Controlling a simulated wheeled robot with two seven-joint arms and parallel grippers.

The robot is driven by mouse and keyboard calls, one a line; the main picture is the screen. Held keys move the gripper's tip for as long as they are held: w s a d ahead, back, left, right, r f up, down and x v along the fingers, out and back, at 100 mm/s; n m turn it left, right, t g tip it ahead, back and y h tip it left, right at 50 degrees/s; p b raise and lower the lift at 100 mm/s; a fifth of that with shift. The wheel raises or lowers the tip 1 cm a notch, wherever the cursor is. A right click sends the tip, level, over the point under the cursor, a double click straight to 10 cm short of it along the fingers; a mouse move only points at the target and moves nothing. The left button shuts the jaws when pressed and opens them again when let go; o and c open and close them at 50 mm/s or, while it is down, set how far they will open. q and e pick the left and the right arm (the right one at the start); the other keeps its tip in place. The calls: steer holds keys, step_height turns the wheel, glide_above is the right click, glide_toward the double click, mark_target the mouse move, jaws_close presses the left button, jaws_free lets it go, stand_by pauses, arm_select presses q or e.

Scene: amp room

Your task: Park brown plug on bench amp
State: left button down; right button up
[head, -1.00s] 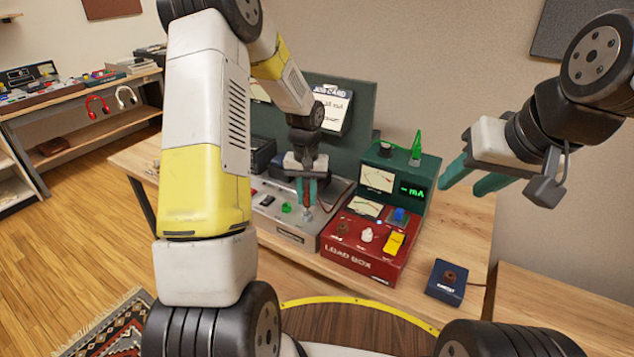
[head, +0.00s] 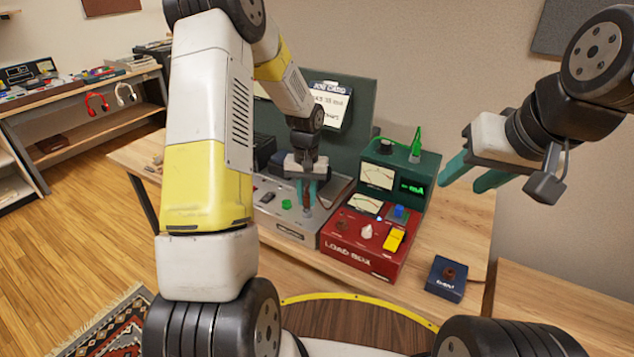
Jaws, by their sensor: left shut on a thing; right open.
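My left gripper (head: 306,196) points down over the grey bench amp (head: 283,228), near its right end. It is shut on a thin brown plug (head: 307,194), which shows between the teal fingers. The plug's lower end is close to the amp's top; I cannot tell whether it touches or sits in a socket. My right gripper (head: 470,178) is open and empty, in the air to the right of the green meter.
The red load box (head: 355,256) stands just right of the amp, with the green meter (head: 420,171) behind it. A small blue box (head: 444,286) with a brown knob sits at the right. A dark panel with a job card (head: 329,104) stands behind. Bare wood (head: 460,225) lies at right.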

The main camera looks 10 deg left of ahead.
arm_select(q)
steer(key=shift+f, duration=0.7)
steer(key=c, duration=1.2)
jaws_free()
steer(key=shift+r, duration=3.95)
steer(key=shift+r, duration=0.1)
steer(key=s+d+r+t+h, duration=0.1)
steer(key=s+r+t, duration=0.3)
steer(key=s+r, duration=1.3)
steer(key=s+d+r+m+t+h, duration=0.1)
steer(key=s+r+t, duration=0.1)
steer(key=s+r, duration=0.2)
steer(key=s, duration=0.3)
steer(key=shift+s, duration=0.3)
